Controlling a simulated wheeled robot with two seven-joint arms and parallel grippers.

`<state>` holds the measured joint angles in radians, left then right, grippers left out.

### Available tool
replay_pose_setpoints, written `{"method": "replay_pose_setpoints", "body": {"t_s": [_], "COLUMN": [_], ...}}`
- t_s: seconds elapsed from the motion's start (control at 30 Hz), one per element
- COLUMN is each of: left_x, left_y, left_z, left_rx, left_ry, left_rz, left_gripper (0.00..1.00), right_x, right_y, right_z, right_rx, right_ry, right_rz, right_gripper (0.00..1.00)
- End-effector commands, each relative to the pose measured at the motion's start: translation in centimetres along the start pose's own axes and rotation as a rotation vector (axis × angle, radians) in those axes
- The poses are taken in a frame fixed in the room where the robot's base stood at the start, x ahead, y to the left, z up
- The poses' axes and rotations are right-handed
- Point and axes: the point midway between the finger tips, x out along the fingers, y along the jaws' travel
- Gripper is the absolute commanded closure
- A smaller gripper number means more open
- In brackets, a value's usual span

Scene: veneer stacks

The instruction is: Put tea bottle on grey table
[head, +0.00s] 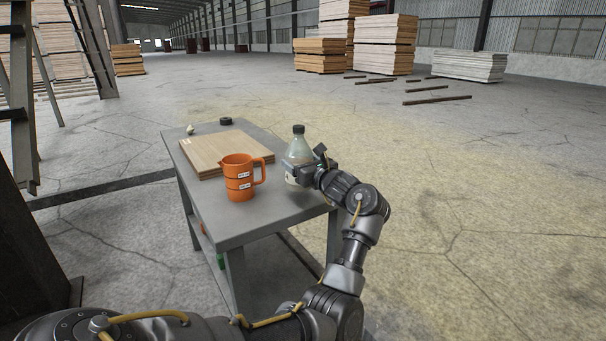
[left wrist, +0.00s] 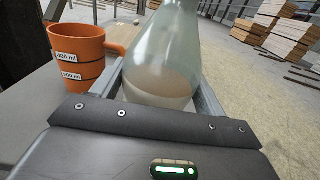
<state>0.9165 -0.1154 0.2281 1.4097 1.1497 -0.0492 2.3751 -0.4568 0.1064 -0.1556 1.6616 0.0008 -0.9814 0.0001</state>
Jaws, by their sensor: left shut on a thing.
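The tea bottle (head: 298,149) is a clear, pale bottle with a dark cap. It is upright at the right edge of the grey table (head: 257,221). My left gripper (head: 299,172) is shut on its lower body. In the left wrist view the bottle (left wrist: 163,52) stands between the two fingers, with pale liquid low inside. Its base is hidden by the gripper, so I cannot tell whether it touches the tabletop. My right gripper is not in view.
An orange measuring jug (head: 238,180) stands left of the bottle, near a wooden board (head: 218,151). A dark round object (head: 226,121) and a small pale object (head: 190,129) lie at the back. The table's front is clear. A metal frame (head: 22,100) stands left.

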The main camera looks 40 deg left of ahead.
Motion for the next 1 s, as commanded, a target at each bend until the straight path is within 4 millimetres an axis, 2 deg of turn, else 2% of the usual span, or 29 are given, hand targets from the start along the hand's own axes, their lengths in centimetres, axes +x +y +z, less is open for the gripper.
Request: {"method": "replay_pose_setpoints", "body": {"t_s": [0.07, 0.17, 0.3, 0.4, 1.0], "left_x": [0.1, 0.5, 0.3, 0.3, 0.2], "left_y": [0.0, 0.0, -0.2, -0.2, -0.2], "left_z": [0.0, -1.0, -2.8, -3.4, -3.8], "left_rx": [0.000, 0.003, 0.005, 0.001, -0.001], "left_ry": [-0.002, -0.001, -0.001, -0.002, -0.001], "left_rz": [0.000, 0.000, -0.003, -0.004, -0.003], "left_gripper": [0.58, 0.58, 0.58, 0.58, 0.58], "right_x": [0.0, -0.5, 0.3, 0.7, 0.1], "right_y": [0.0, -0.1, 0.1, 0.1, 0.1], "right_z": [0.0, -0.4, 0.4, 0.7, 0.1], "right_rx": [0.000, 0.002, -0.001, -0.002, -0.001], "right_ry": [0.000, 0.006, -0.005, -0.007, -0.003], "right_rz": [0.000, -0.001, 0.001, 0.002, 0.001], "right_gripper": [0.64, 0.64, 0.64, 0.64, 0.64]}}
